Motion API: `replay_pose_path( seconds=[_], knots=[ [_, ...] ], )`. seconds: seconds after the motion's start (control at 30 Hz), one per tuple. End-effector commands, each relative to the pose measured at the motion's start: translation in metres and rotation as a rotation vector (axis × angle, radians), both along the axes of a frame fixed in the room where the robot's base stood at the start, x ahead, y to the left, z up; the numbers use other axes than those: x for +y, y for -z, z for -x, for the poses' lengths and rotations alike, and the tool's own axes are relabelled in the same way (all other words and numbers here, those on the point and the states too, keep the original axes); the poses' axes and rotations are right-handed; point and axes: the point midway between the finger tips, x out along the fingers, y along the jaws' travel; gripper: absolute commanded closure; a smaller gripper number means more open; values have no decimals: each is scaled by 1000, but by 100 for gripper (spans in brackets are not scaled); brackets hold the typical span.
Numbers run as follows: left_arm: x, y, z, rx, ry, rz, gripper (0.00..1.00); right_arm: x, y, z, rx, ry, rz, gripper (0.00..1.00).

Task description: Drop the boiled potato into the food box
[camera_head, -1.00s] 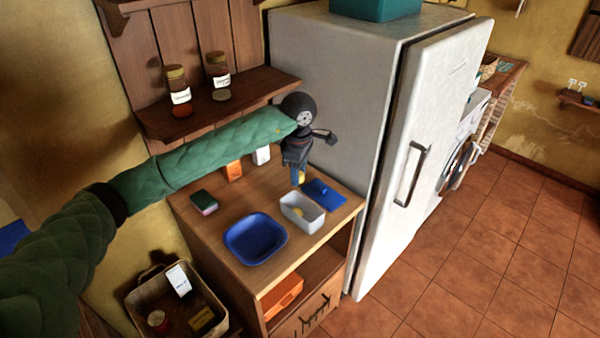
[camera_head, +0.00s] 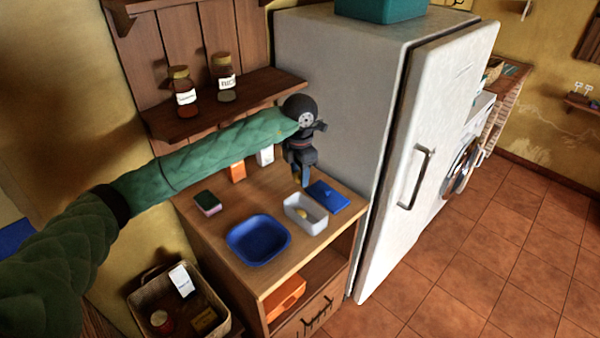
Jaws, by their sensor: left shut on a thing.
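The food box (camera_head: 318,223) is a small open pale grey box on the wooden counter, with a yellow piece (camera_head: 302,213) inside. My left gripper (camera_head: 301,180) points down above the box's back edge, near the blue lid. It is shut on a small yellow thing (camera_head: 296,174), which looks like the boiled potato. The fingers hide most of it. My right gripper is out of view.
A blue bowl (camera_head: 258,257) stands left of the box, and a blue lid (camera_head: 328,197) lies right of it. The fridge (camera_head: 335,95) walls off the right side. A shelf (camera_head: 205,118) with jars is above.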

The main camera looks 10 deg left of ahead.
Motion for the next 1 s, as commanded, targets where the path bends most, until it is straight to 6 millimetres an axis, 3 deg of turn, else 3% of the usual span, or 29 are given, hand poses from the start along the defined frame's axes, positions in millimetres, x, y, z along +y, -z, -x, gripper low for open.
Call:
replay_pose_path(
  seconds=[0.27,0.7,1.0],
  knots=[
    [0,14,0,1,-4,-1,83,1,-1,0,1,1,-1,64],
    [0,56,0,1,-3,0,83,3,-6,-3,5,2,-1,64],
    [0,60,0,-1,-3,-1,83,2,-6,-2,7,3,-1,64]
  ],
)
